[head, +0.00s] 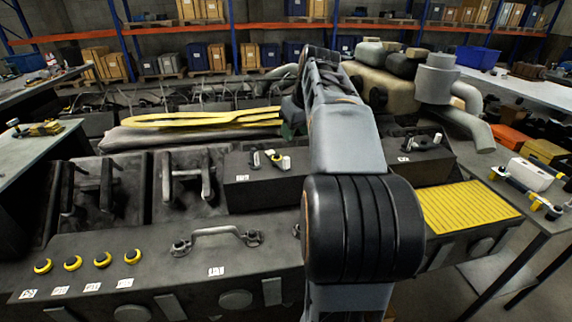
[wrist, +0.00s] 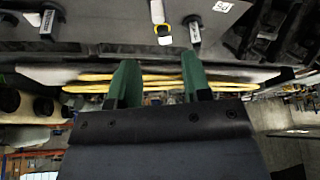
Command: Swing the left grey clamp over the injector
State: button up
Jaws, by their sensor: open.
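The left grey clamp (head: 255,160) stands on top of the dark block, right of a white label. The injector (head: 278,160), with a yellow ring and pale end, is just right of it. The wrist view looks upside down; there the clamp (wrist: 193,30) is right of the injector (wrist: 163,28), apart from it and pointing alongside rather than across. Another grey clamp (wrist: 47,22) is on the injector's other side. My gripper (wrist: 158,72) is open and empty, its green fingers apart and touching neither. In the head view my arm hides most of it.
A grey handle (head: 217,232) and several yellow rings are on the front ledge. A yellow grating (head: 468,208) is at the right. Side benches (head: 38,150) hold tools.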

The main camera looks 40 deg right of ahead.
aim_at(287, 158)
jog(key=x, duration=1.3)
jog(key=shift+w+d+f, duration=0.15)
jog(key=shift+w, duration=0.05)
jog(key=shift+c, duration=0.3)
jog(key=c, duration=0.6)
